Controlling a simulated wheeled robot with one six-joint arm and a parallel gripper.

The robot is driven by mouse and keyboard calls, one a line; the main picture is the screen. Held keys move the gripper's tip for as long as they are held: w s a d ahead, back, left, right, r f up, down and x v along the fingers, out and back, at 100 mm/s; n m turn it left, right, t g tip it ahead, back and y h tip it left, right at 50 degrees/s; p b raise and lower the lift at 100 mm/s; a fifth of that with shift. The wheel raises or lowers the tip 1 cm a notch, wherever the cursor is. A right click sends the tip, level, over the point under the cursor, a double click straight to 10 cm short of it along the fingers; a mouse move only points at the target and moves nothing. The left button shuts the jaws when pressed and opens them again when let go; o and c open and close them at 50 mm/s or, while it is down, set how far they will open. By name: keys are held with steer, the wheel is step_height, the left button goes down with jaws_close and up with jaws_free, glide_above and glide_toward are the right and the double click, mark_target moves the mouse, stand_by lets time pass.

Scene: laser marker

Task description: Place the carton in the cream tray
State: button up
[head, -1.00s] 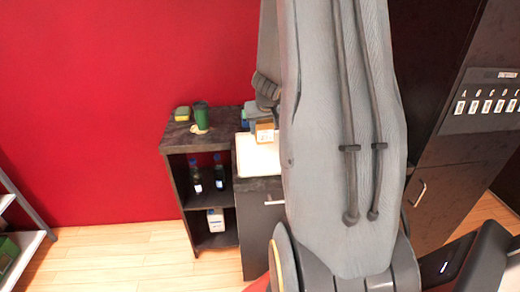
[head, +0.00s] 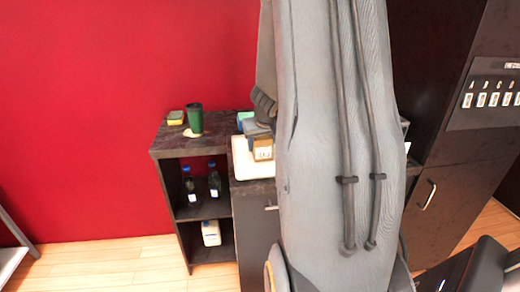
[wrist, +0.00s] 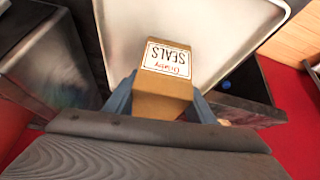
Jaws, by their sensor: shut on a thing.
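The carton (wrist: 164,80) is a small brown box with a white label reading SEALS. My gripper (wrist: 160,98) is shut on it, with blue-grey fingers at its two sides in the wrist view. The carton also shows in the head view (head: 263,150), at the left edge of my arm. The cream tray (wrist: 130,40) lies beyond and below the carton in the wrist view. In the head view the tray (head: 243,165) is on the cabinet top, partly hidden by my arm and the carton. I cannot tell whether the carton touches the tray.
A green cup (head: 195,119) and a yellow sponge-like block (head: 175,117) stand on the dark shelf unit (head: 165,148) left of the tray. Dark bottles (head: 214,180) and a white bottle (head: 211,233) are on its shelves. A tall dark cabinet (head: 440,130) stands at right.

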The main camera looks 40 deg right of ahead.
steer(key=shift+f, duration=0.15)
steer(key=o, duration=1.2)
steer(key=shift+o, duration=0.2)
steer(key=p+v, duration=0.8)
steer(key=v, duration=0.4)
steer(key=s+a+n+g+y, duration=0.1)
steer(key=s+a+n+y, duration=0.2)
steer(key=a, duration=1.7)
steer(key=s+a+n+g, duration=0.1)
steer(key=s+a+g, duration=0.1)
steer(key=s+a, duration=0.6)
steer(key=shift+a+n, duration=0.4)
steer(key=shift+a, duration=0.2)
